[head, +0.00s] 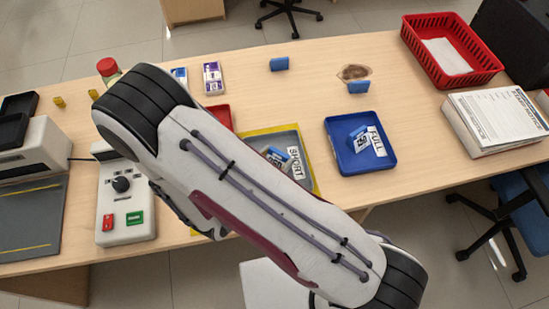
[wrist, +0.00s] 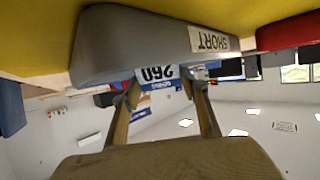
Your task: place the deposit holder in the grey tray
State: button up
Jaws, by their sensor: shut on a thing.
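The grey tray (head: 305,147) with a SHORT label sits on a yellow mat at the table's middle. A tilted blue-and-white deposit holder (head: 276,155) shows inside it, partly cut off by my arm. In the upside-down wrist view, the grey tray (wrist: 130,45) fills the top, with its wall hiding part of a holder numbered 260 (wrist: 157,74). My gripper (wrist: 163,87) is shut on this holder at the tray wall. It seems to be the same holder as in the head view, where my arm hides the fingers. Contact with the tray floor is hidden.
A blue tray (head: 338,163) labelled FULL holds another holder (head: 358,138). A red tray (head: 219,116) is partly behind my arm.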

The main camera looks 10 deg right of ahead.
jog(key=shift+f, duration=0.1)
jog(key=o, duration=1.1)
jog(key=shift+v, duration=6.05)
